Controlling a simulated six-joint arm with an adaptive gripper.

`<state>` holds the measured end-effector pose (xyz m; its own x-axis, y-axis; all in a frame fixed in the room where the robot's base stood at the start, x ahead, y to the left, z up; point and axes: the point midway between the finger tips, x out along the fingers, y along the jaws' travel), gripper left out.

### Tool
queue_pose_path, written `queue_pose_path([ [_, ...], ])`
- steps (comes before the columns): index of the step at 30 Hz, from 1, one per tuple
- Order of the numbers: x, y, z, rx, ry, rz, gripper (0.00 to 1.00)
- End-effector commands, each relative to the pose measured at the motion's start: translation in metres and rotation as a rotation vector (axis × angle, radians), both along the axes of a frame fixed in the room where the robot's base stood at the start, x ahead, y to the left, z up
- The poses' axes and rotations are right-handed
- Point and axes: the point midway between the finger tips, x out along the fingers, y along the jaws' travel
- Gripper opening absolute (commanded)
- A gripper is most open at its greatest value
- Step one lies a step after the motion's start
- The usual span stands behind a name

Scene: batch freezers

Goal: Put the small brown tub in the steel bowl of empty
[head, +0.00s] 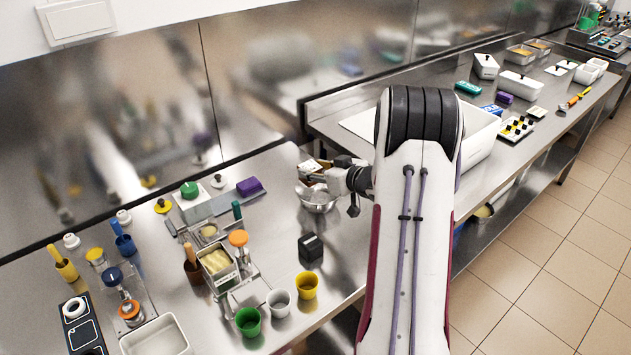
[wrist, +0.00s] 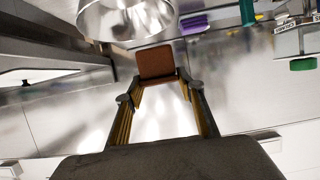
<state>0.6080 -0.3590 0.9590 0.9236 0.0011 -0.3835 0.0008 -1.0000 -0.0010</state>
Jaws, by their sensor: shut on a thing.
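The small brown tub (wrist: 157,63) is between the fingertips of my gripper (wrist: 160,90) in the wrist view. In the head view the tub (head: 312,168) shows small at the tip of my gripper (head: 325,176), partly hidden by the fingers. The steel bowl (head: 318,204) stands on the counter just below the gripper in the head view, and the tub looks to be over or beside its rim. In the wrist view the bowl (wrist: 125,18) is at the top, cut by the frame edge. The tub's contents cannot be made out.
A black box (head: 310,247) and yellow (head: 306,286), white (head: 279,301) and green (head: 248,321) cups stand in front of the bowl. A purple block (head: 250,187) and a grey tray with several items lie to the left. A metal wall rises behind.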

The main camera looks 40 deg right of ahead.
Motion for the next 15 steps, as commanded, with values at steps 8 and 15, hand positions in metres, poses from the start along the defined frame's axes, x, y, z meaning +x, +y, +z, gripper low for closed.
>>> queue_pose_path([
  [8, 0.0003, -0.0003, -0.0024, -0.001, -0.001, -0.001, 0.15],
  [15, 0.0002, -0.0003, -0.008, 0.001, -0.001, -0.001, 0.15],
])
